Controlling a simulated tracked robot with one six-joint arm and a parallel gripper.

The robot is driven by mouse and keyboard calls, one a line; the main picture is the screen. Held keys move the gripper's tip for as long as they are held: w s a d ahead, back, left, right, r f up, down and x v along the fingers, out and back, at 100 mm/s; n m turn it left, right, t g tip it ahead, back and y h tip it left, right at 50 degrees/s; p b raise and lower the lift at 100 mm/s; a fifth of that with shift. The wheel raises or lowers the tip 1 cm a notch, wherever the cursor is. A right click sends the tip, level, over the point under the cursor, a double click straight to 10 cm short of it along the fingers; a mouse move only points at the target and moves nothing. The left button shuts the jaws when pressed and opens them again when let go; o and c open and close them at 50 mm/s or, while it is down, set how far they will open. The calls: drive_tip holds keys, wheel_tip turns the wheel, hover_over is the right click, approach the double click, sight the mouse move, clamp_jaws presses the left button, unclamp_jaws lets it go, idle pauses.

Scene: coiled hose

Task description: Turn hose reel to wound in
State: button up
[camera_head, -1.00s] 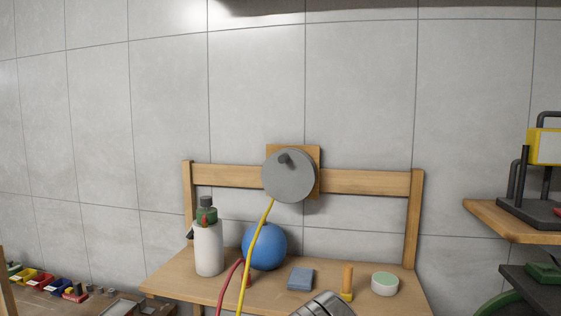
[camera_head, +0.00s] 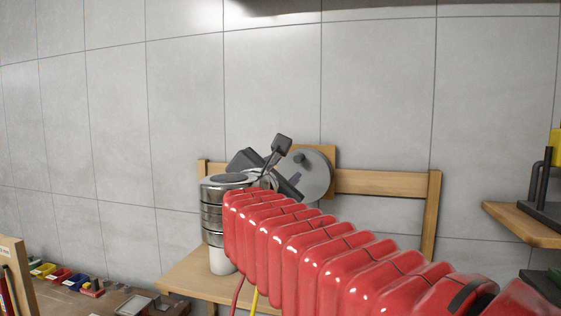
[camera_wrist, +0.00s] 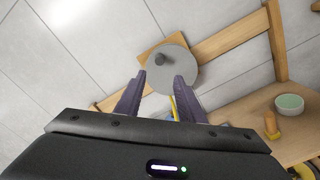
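The hose reel (camera_head: 314,172) is a grey disc on a wooden backing plate, fixed to the wooden rail against the wall. A dark knob (camera_head: 299,157) stands out from its face near the upper rim. In the wrist view the reel (camera_wrist: 176,76) and its knob (camera_wrist: 160,59) lie just beyond my fingertips. The yellow hose (camera_head: 254,298) hangs below, mostly hidden by my red arm. My gripper (camera_wrist: 159,80) is open, its two dark fingers apart with nothing between them. It points toward the reel, and the knob appears a little beyond the gap; contact cannot be told.
The wooden bench (camera_head: 192,274) stands below the reel, largely hidden by my arm. A white bottle (camera_head: 219,262) is partly covered. A pale green-topped bowl (camera_wrist: 289,103) and a yellow-orange tool (camera_wrist: 271,126) sit on the bench. A wooden shelf (camera_head: 521,222) juts out at right.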

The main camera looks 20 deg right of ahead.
sight(295, 160)
drive_tip(key=shift+w+r, duration=0.1)
idle(0.3)
drive_tip(key=x, duration=1.3)
drive_tip(key=shift+w+d, duration=0.25)
drive_tip(key=shift+c, duration=0.3)
clamp_jaws()
drive_tip(key=shift+a, duration=0.15)
